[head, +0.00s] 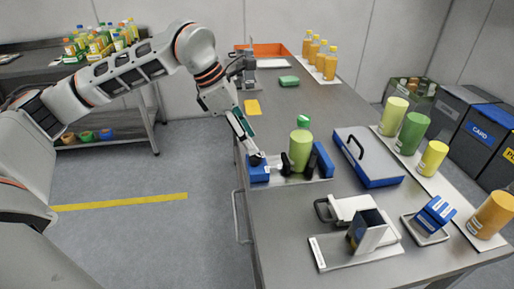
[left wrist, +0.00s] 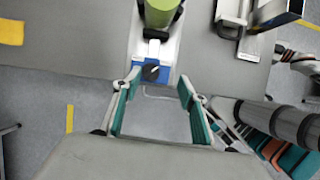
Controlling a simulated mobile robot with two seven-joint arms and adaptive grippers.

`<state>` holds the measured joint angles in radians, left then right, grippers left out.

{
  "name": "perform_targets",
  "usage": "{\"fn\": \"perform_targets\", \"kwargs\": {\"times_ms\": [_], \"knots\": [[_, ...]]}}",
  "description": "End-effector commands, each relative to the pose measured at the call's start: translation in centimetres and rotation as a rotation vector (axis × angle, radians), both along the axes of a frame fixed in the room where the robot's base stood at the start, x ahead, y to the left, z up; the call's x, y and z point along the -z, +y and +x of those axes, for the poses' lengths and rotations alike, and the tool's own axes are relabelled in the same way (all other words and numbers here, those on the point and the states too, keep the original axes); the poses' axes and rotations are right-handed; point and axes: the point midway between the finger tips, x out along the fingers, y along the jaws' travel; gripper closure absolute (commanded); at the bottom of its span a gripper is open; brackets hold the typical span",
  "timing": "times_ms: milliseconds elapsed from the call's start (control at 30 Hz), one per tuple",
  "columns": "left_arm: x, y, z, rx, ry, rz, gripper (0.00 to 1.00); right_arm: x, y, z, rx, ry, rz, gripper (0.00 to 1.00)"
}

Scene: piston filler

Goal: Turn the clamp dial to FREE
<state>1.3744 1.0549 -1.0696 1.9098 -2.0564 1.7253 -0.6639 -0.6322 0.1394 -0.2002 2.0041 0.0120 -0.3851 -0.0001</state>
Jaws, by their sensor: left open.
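The clamp dial is a small dark round knob (left wrist: 151,72) on a blue block (left wrist: 163,81) at the near end of the clamp fixture. In the head view the dial (head: 257,159) sits at the table's left edge, partly hidden by my gripper. Its marking is too small to read. A green bottle (head: 300,150) stands upright in the fixture between dark jaws. My left gripper (left wrist: 159,82) is open and empty, its fingers pointing at the blue block, one towards each side of it. In the head view the left gripper (head: 248,148) is just above the dial.
A blue-edged case (head: 367,157) lies right of the fixture. A white handled device (head: 353,207) with a metal hopper stands nearer. Green and orange cylinders (head: 412,134) line the right side. A handle (head: 238,215) sticks out from the table's left edge.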

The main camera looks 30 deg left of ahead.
Motion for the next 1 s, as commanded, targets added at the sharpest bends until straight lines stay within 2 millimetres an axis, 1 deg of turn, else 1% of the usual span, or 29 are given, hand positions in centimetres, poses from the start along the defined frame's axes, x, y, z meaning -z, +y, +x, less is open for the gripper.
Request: {"fn": "perform_targets", "kwargs": {"times_ms": [33,100,167,267,500,600,800,1000], "knots": [[-0.3,1.0,0.1,-0.018,0.002,0.023,0.58,0.0,0.0,0.0,0.000,0.001,0.000,0.46],[-0.4,1.8,0.1,-0.032,0.009,0.041,0.58,0.1,0.0,-0.1,0.000,0.001,0.000,0.46],[-0.1,2.0,0.1,-0.039,0.011,0.049,0.58,0.2,0.0,-0.1,-0.001,0.002,0.000,0.46],[0.9,1.8,0.3,-0.039,0.015,0.052,0.58,0.4,0.0,-0.3,-0.001,0.006,-0.001,0.46],[4.4,0.6,1.1,-0.038,0.015,0.049,0.58,1.1,0.0,-0.6,-0.003,0.015,-0.006,0.46],[5.5,0.1,1.5,-0.038,0.013,0.048,0.58,1.1,0.0,-0.6,-0.004,0.013,-0.006,0.46],[6.6,-0.3,1.8,-0.038,0.011,0.048,0.58,1.0,0.0,-0.4,-0.005,0.009,-0.008,0.46],[6.7,-0.3,1.8,-0.038,0.010,0.048,0.58,0.6,-0.1,0.2,-0.005,-0.004,-0.009,0.46]]}}
